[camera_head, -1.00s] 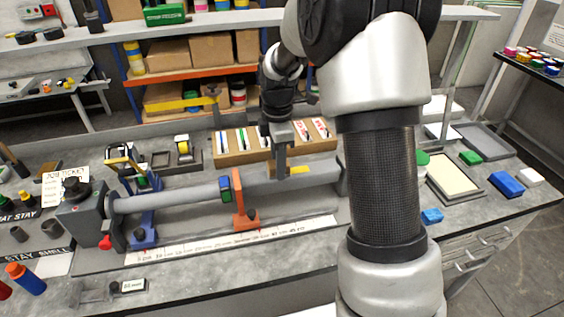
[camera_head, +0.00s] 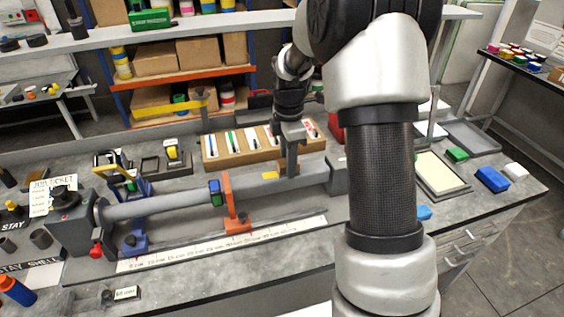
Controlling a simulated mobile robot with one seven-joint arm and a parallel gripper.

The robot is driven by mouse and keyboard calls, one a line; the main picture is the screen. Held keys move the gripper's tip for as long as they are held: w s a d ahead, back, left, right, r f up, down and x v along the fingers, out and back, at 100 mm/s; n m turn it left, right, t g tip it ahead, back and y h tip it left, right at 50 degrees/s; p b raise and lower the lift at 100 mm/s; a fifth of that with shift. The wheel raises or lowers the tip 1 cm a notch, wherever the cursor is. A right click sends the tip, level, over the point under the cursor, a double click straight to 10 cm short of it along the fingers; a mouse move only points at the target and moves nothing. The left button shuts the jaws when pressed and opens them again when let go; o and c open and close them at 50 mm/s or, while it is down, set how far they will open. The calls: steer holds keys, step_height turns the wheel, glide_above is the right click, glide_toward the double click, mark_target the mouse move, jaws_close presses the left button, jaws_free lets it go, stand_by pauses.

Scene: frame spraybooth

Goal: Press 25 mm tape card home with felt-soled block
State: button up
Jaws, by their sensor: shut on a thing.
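A yellow card (camera_head: 270,175) lies on the long grey tube (camera_head: 155,206) right of the orange support; I take it for the tape card. My gripper (camera_head: 290,168) points down over the right part of the tube, just right of the visible yellow. It is shut on a small tan block (camera_head: 282,167), which I take for the felt-soled block. The block is mostly hidden by the fingers. I cannot tell whether its sole touches the card or the tube, and the card's right end is hidden.
The tube runs between a grey headstock (camera_head: 78,222) and a grey end stand (camera_head: 337,174). An orange support (camera_head: 230,205) and a blue support (camera_head: 135,225) stand along it. A cardboard tray (camera_head: 212,156) with several slots is behind. A white scale strip (camera_head: 200,250) lies in front.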

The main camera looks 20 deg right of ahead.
steer(key=shift+d, duration=0.75)
step_height(320, 180, up, 7)
steer(key=p, duration=0.5)
stand_by(0.3)
